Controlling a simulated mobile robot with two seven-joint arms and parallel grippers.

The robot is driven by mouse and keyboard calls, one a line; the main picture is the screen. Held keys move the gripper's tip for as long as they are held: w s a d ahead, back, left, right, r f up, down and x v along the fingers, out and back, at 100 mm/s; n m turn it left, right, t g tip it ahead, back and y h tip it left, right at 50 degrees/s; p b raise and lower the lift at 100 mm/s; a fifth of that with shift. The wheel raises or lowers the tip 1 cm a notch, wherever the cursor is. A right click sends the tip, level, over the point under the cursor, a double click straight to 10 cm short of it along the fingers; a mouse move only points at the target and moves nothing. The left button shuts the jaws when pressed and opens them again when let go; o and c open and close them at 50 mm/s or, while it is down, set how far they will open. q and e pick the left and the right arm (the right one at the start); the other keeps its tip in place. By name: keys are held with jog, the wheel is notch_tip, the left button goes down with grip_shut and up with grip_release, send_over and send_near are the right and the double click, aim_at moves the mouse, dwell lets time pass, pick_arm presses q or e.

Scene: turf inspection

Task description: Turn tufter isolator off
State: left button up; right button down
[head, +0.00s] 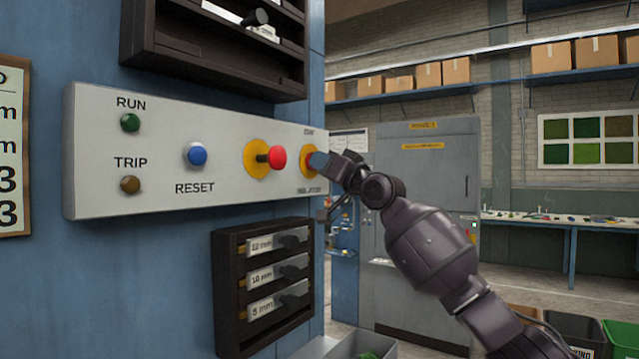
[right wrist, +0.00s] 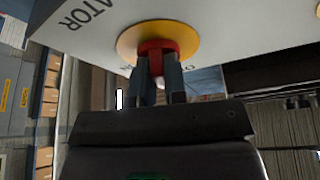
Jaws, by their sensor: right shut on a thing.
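The isolator is a red knob on a yellow disc (head: 306,158) at the right end of the pale control panel (head: 222,190). Lettering above and below it is partly readable in the head view. My right gripper (head: 321,161) reaches it from the right and covers much of the knob. In the right wrist view the two fingers (right wrist: 157,80) are shut on the red knob (right wrist: 155,48), in front of the yellow disc (right wrist: 180,38). The knob's exact angle is hard to tell. My left gripper is not in view.
Left of the isolator, a red mushroom button (head: 277,157) stands out close by. Further left are a blue RESET button (head: 196,155), a green RUN lamp (head: 130,122) and an amber TRIP lamp (head: 130,184). A dark labelled rack (head: 228,285) sits below.

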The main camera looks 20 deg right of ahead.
jog(key=n+b, duration=0.1)
jog(key=b, duration=0.1)
jog(key=n+y+b, duration=0.1)
jog(key=n+b, duration=0.1)
jog(key=f+n+g+y+b, duration=0.1)
jog(key=b, duration=0.1)
jog(key=shift+w+n, duration=0.3)
jog(key=shift+n, duration=0.1)
jog(key=shift+s+r+n+b, duration=0.15)
jog(key=shift+r+n+b, duration=0.15)
jog(key=shift+n+b, duration=0.1)
jog(key=shift+s+r, duration=0.1)
jog(key=c, duration=1.2)
grip_release()
jog(key=shift+o, duration=0.2)
jog(key=shift+r, duration=0.1)
